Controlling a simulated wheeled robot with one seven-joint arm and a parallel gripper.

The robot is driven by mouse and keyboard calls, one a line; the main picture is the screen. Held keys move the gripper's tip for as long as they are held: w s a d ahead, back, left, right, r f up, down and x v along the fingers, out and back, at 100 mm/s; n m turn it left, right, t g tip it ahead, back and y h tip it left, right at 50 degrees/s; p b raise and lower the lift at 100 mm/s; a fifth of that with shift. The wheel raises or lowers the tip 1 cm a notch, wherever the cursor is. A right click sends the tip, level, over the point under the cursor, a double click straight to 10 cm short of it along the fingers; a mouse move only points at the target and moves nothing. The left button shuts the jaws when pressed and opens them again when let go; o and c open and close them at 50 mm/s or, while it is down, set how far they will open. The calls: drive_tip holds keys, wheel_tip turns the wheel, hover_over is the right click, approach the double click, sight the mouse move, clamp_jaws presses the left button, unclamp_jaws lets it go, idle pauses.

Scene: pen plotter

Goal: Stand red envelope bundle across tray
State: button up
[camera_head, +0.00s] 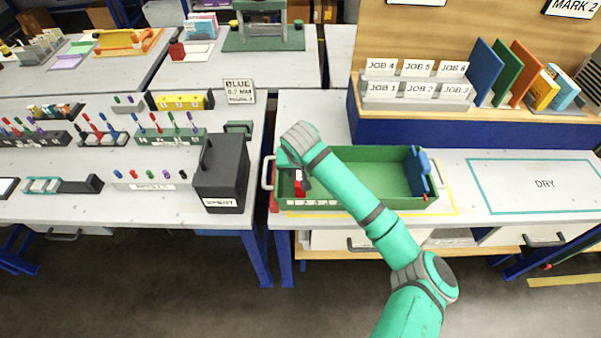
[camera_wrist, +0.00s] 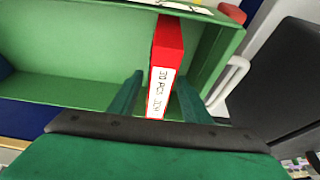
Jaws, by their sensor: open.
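The red envelope bundle (camera_wrist: 165,55) stands on edge inside the green tray (camera_wrist: 75,92), near one end wall, its white label facing up in the wrist view. In the head view only a small part of the red bundle (camera_head: 299,188) shows at the tray's left end, behind my arm. The green tray (camera_head: 375,175) sits on the right-hand table. My gripper (camera_wrist: 162,90) is open, with one finger on each side of the bundle and gaps visible beside it. In the head view my arm hides most of the gripper.
A blue item (camera_head: 423,173) is at the tray's right end. A black SPENT box (camera_head: 222,175) stands left of the tray across a table gap. A raised shelf with JOB holders (camera_head: 415,90) is behind. The DRY area (camera_head: 545,185) at right is clear.

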drive_tip(key=v, duration=0.9)
drive_tip(key=shift+r, duration=0.2)
drive_tip(key=shift+s+r, duration=0.15)
